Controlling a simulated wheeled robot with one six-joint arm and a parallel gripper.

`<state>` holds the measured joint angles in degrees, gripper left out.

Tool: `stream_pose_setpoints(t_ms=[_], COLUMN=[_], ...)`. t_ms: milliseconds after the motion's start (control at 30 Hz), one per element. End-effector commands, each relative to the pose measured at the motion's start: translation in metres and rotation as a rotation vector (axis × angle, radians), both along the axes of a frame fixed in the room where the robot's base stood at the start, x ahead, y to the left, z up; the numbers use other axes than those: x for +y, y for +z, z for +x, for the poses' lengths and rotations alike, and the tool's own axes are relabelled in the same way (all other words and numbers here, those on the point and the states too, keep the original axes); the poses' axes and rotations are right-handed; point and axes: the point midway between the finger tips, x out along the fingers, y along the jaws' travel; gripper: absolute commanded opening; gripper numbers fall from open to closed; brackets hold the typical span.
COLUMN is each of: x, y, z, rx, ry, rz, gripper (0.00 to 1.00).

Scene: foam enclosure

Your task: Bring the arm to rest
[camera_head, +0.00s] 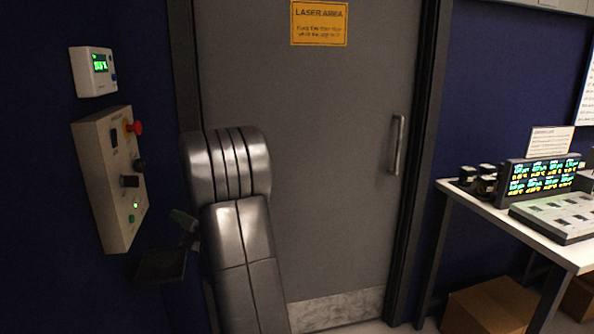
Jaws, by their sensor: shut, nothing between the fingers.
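My arm (241,240) rises from the bottom of the head view, folded, in front of the grey door. Its rounded grey joint stands highest, left of the door's middle. My gripper (163,265) shows only partly, as dark parts left of the arm and below the control box. It is shut and holds nothing. The arm hides some of the wrist, and the fingertips are too dark to make out clearly.
A beige control box (112,180) with a red button is on the left wall, under a small display unit (94,72). The door (330,190) has a handle at right. A white table (520,222) with electronics stands at right, boxes beneath it.

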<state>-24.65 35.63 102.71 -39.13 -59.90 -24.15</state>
Motion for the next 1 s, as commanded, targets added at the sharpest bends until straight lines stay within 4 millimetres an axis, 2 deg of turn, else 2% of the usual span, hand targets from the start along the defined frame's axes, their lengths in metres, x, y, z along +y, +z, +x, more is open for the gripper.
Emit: stream_pose_setpoints(t_ms=[300,400,700,833,933,1000], x=[0.044,0.042,0.041,0.026,0.045,0.042], y=[0.002,-0.005,-0.004,-0.001,0.002,0.005], z=[-0.011,-0.010,-0.010,-0.006,-0.012,-0.010], rx=[0.000,-0.002,-0.002,0.001,0.002,0.003], ry=[0.004,-0.001,-0.001,-0.006,0.004,-0.001], rz=[0.001,0.001,0.001,-0.001,0.001,-0.001], gripper=[0.00,0.00,0.00,0.00,0.00,0.00])
